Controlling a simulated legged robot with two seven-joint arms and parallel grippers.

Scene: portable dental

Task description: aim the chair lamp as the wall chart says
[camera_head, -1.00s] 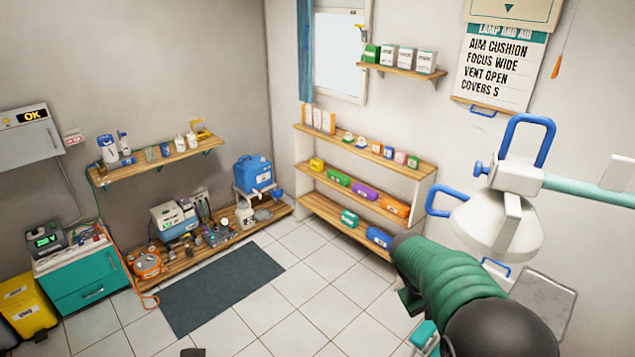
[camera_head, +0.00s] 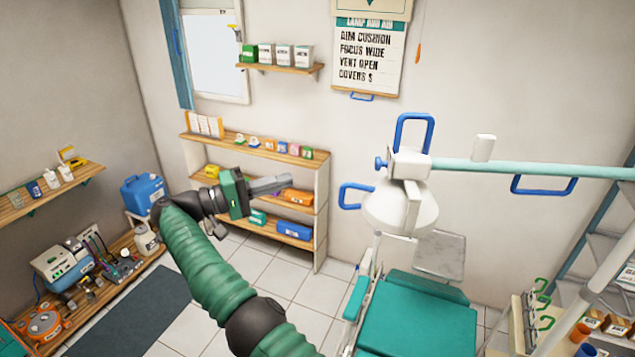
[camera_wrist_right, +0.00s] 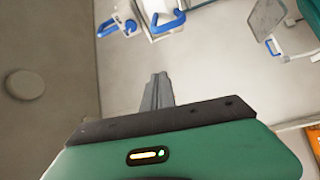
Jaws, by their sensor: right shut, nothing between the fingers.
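The chair lamp (camera_head: 385,210) is a white head with blue handles and a blue side knob (camera_head: 380,163). It hangs from a teal horizontal arm (camera_head: 540,169) and faces downward. The wall chart (camera_head: 370,55) reads "AIM CUSHION, FOCUS WIDE, VENT OPEN, COVERS S". The teal chair cushion (camera_head: 415,318) is below the lamp. My right gripper (camera_head: 287,182) is shut and empty, left of the lamp's side handle (camera_head: 352,196) and apart from it. The right wrist view shows the shut fingers (camera_wrist_right: 157,92) and blue handles (camera_wrist_right: 168,22) beyond them. My left gripper is out of view.
A low wooden shelf (camera_head: 262,152) with several boxes stands behind my right gripper. A small wall shelf (camera_head: 282,69) is above it. A grey tray (camera_head: 440,254) is beside the chair. A rack with green hooks (camera_head: 541,300) stands at the right. Open air separates gripper and lamp.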

